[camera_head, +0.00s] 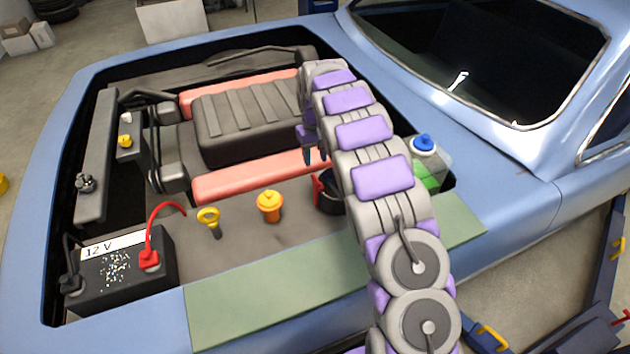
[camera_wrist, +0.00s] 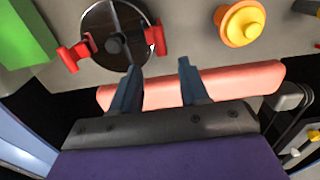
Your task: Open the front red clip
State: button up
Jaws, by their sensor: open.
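A round dark container with a metallic-looking top (camera_wrist: 112,18) is at the upper left of the wrist view. Red clips sit on two opposite sides of it. One red clip (camera_wrist: 155,38) is on the side toward the yellow cap; the other red clip (camera_wrist: 73,57) is on the side toward the green block. In the head view, the container (camera_head: 328,198) is partly behind my arm, with one red clip (camera_head: 317,189) showing on its left. My gripper (camera_wrist: 159,67) is open and empty, its fingertips apart from the container.
A yellow-orange cap (camera_head: 269,205) and a yellow dipstick handle (camera_head: 208,217) stand left of the container. A battery (camera_head: 120,275) with a red cable is farther left. A blue-capped reservoir (camera_head: 425,147) is right of my arm. The engine block (camera_head: 240,125) lies behind.

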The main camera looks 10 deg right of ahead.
aim_at(315, 178)
notch_tip(315, 178, down, 10)
jog(key=shift+f+b, duration=0.2)
jog(key=shift+b, duration=0.7)
jog(key=shift+c, duration=0.2)
grip_shut()
